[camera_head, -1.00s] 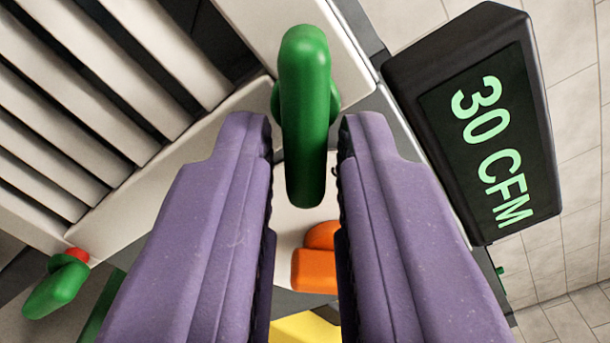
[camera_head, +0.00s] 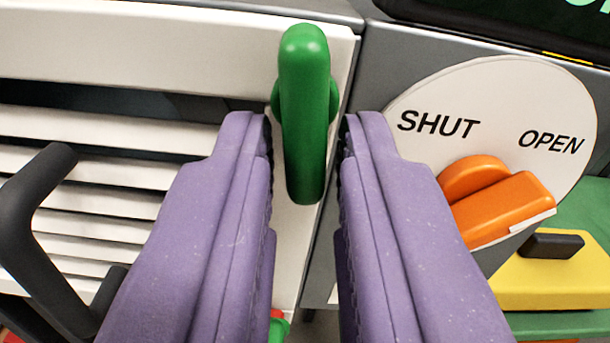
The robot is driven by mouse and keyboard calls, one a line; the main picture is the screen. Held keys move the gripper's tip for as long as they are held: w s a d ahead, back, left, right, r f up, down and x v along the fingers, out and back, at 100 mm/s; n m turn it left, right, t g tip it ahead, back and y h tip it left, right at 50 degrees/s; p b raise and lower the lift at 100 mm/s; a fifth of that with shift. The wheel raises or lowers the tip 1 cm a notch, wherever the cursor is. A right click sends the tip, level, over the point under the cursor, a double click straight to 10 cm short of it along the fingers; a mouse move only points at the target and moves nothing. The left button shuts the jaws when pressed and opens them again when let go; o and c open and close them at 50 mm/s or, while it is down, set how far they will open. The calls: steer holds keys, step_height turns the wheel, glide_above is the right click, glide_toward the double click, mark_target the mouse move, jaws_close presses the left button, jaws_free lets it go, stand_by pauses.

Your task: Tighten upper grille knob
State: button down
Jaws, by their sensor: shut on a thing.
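The upper grille knob (camera_head: 303,115), a green bar-shaped knob, stands upright in the picture on the right edge of the cream grille frame (camera_head: 180,45). My gripper (camera_head: 305,140), with two purple jaws, is shut on it, one fingertip on each side. The knob's top sticks out past the fingertips. Light gaps seem to show beside its lower part. The white grille slats (camera_head: 110,175) run nearly level to the left. A second green knob (camera_head: 281,328) with a red part is partly visible at the bottom, mostly hidden by my jaws.
A black bent handle (camera_head: 35,190) stands out at the left. On the right are a white dial marked SHUT and OPEN (camera_head: 550,95) with an orange lever (camera_head: 500,205), and a yellow block (camera_head: 560,280) with a black grip. A dark display (camera_head: 500,22) crosses the top right corner.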

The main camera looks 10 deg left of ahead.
steer(key=shift+f+m, duration=0.1)
steer(key=shift+m, duration=0.3)
steer(key=c, duration=1.2)
jaws_free()
steer(key=v, duration=0.7)
steer(key=shift+s+d+p, duration=0.1)
steer(key=shift+s+p, duration=0.2)
steer(key=shift+s, duration=0.1)
